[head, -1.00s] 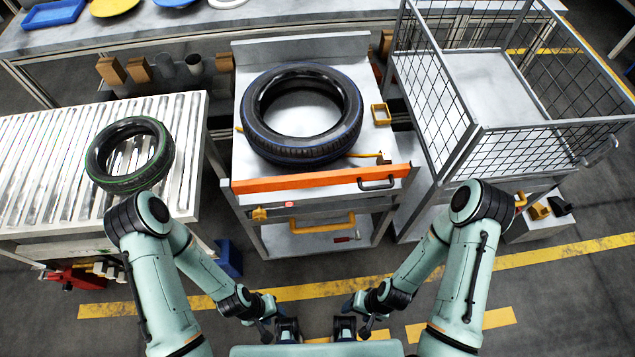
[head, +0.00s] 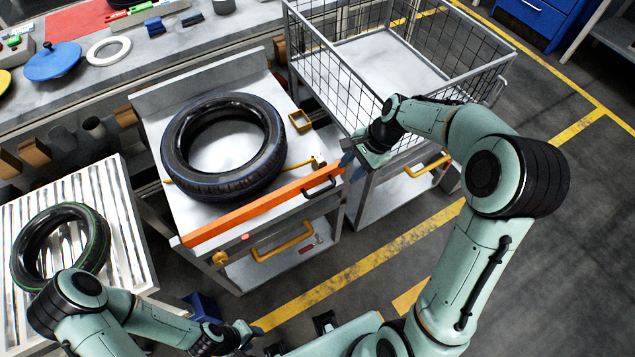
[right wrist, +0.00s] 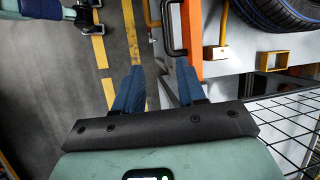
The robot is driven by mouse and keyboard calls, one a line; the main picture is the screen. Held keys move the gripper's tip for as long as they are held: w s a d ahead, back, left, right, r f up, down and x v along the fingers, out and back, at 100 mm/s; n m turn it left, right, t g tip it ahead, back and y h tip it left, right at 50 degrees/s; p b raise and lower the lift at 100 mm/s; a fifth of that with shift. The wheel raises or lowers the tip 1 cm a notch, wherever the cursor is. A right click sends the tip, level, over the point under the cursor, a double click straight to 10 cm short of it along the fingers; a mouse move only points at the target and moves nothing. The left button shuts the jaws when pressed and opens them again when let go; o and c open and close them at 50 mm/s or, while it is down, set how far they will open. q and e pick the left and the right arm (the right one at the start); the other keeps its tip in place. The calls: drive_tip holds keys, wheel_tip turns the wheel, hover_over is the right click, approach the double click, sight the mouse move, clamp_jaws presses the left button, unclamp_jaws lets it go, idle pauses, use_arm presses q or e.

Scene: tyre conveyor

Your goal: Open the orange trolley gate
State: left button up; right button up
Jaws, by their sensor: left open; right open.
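The orange gate (head: 262,206) is a long bar across the front edge of the trolley (head: 152,207), with a black handle (head: 319,187) near its right end. A large black tyre (head: 190,181) lies flat on the trolley behind it. My right gripper (head: 347,170) is open beside the gate's right end. In the right wrist view, the blue fingers of my right gripper (right wrist: 157,82) are apart with nothing between them; the black handle (right wrist: 172,45) and orange gate (right wrist: 192,45) lie just beyond the fingertips. My left gripper (head: 258,333) is open, low near my base, away from the trolley.
A wire-mesh cage cart (head: 496,66) stands right of the trolley, close to my right forearm. A roller conveyor (head: 124,225) with a green-lined tyre (head: 98,232) is at the left. A workbench (head: 190,47) runs behind.

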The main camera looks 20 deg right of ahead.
wheel_tip(320, 180, up, 4)
drive_tip(key=a+f, duration=0.1)
drive_tip(key=b, duration=0.1)
approach(323, 190)
drive_tip(key=shift+m, duration=0.3)
drive_tip(key=x, duration=0.6)
drive_tip(key=shift+s+a+f, duration=0.1)
drive_tip(key=shift+s, duration=0.05)
drive_tip(key=shift+x, duration=0.85)
clamp_jaws()
